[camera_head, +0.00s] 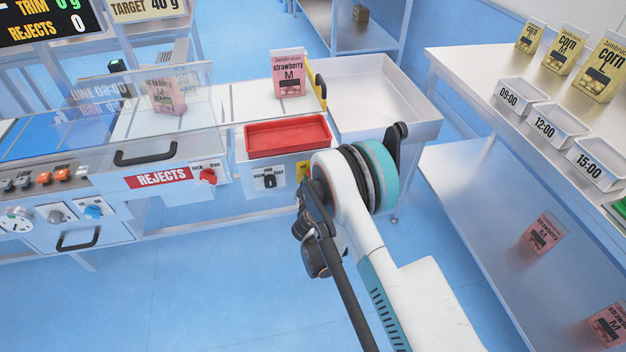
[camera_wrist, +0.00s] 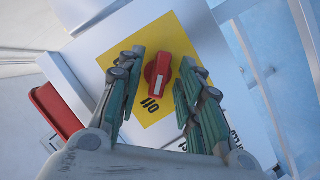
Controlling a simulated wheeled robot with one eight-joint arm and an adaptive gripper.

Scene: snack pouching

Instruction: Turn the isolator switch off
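The isolator switch is a red rotary knob (camera_wrist: 159,70) on a yellow plate (camera_wrist: 122,82). In the wrist view its long axis is near upright, with a white mark at the lower end. Lettering that looks like OFF lies just below that end; other lettering at the left is partly covered. My gripper (camera_wrist: 161,64) is open, with one finger on each side of the knob. Small gaps show between fingers and knob. In the head view only a sliver of the yellow plate (camera_head: 303,171) shows; my arm hides the knob and gripper.
A red tray (camera_head: 287,137) sits above the switch cabinet and shows at the left in the wrist view (camera_wrist: 56,109). Another red knob (camera_head: 208,176) is beside the REJECTS label. A pouch (camera_head: 289,74) stands on the conveyor. Shelving stands at the right; the floor between is clear.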

